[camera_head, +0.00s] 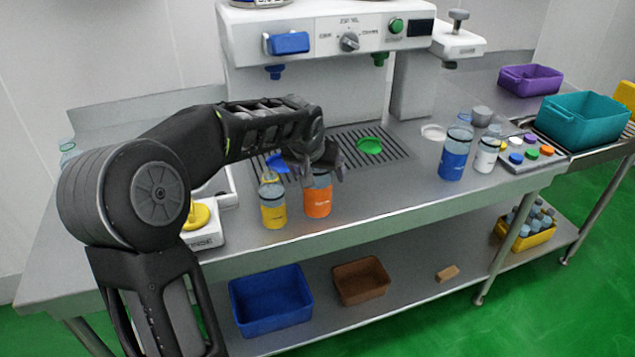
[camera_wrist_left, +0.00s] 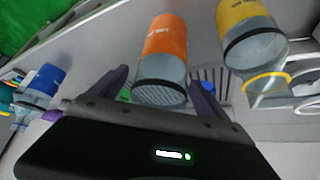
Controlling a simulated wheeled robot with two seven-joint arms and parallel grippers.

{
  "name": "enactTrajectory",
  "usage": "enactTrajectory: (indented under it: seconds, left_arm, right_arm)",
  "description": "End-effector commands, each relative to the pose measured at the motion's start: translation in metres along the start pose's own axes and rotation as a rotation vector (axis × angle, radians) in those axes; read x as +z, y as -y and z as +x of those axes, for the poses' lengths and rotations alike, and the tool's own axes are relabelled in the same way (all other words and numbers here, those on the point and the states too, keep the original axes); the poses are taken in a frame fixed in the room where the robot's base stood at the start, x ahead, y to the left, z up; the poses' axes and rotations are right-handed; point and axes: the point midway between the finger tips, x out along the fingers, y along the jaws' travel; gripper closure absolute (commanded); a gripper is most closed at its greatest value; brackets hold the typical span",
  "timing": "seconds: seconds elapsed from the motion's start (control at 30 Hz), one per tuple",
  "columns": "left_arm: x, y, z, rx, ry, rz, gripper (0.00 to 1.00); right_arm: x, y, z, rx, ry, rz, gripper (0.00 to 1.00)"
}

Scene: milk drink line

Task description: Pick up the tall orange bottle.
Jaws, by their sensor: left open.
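The tall orange bottle (camera_head: 318,199) stands upright on the steel counter near its front edge, with a clear grey upper part. It also shows in the left wrist view (camera_wrist_left: 166,38), between my two finger tips. My left gripper (camera_head: 316,168) is open, with its fingers around or just above the bottle's top in the head view. In the left wrist view the left gripper (camera_wrist_left: 160,85) has one finger on each side of the bottle, with gaps showing. I cannot tell exactly how deep the fingers reach. My right gripper is not in view.
A yellow bottle (camera_head: 272,208) stands close to the left of the orange one. A blue bottle (camera_head: 455,158) and a white bottle (camera_head: 486,157) stand farther right. The drink machine (camera_head: 330,45) and its drip grate (camera_head: 398,150) are behind. Counter between orange and blue bottles is clear.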

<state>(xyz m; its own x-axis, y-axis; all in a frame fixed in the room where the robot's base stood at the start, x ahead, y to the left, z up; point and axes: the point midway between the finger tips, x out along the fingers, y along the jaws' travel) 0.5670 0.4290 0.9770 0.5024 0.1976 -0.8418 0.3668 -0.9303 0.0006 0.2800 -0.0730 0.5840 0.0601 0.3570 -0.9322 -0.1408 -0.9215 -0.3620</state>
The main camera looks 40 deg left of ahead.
Motion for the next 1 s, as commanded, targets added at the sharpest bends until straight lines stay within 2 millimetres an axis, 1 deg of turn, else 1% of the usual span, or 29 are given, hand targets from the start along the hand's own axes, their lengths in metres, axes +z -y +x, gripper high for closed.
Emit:
enactTrajectory:
  seconds: [0.47,1.0]
  left_arm:
    - [-0.0001,0.0000,-0.0005,0.000,0.000,0.001,0.13]
    - [-0.0001,-0.0001,-0.0006,0.000,0.000,0.001,0.57]
  right_arm:
    - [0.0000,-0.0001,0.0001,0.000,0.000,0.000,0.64]
    - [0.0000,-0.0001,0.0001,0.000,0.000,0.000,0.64]
